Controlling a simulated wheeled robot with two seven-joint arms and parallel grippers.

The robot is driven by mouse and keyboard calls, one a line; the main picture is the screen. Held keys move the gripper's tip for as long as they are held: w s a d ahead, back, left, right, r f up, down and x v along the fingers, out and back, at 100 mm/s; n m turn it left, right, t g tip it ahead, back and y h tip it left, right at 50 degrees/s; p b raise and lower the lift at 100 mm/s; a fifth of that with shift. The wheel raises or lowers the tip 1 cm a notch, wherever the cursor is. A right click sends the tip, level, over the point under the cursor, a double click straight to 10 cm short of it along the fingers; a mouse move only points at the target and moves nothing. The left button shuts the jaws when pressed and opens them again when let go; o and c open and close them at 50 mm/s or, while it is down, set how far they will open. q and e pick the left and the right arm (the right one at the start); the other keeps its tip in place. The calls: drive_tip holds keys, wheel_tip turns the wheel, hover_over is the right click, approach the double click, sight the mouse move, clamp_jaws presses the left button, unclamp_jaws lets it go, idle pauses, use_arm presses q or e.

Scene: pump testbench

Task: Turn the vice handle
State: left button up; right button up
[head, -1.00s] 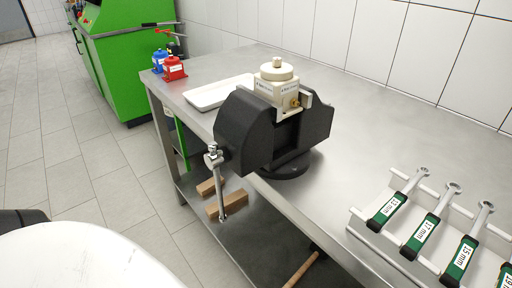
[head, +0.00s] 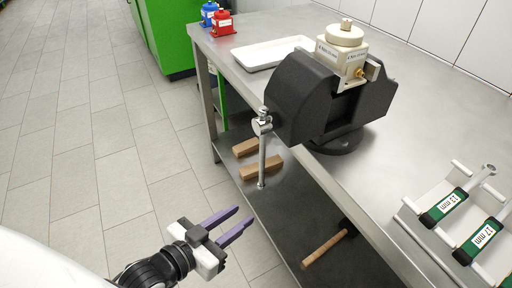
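The black vice (head: 318,100) stands on the near edge of the steel workbench and holds a cream-coloured pump part (head: 342,50) in its jaws. Its metal handle (head: 262,155) hangs nearly vertical from the screw head at the vice's left front, beyond the bench edge. My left gripper (head: 238,222) is at the lower middle of the head view, below and slightly left of the handle's lower end. Its two purple fingers are apart with nothing between them, and they do not touch the handle. My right gripper is not in view.
Wrenches with green grips (head: 443,208) lie in a rack at right. Wooden blocks (head: 262,168) and a wooden handle (head: 325,247) are on the lower shelf.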

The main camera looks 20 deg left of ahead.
use_arm(q)
wheel_tip(320, 180, up, 13)
drive_tip(key=w+m+t+h, duration=0.2)
drive_tip(key=t+h, duration=0.1)
drive_tip(key=x, duration=1)
drive_tip(key=shift+w+d+r, duration=0.2)
drive_tip(key=shift+d, duration=0.2)
clamp_jaws()
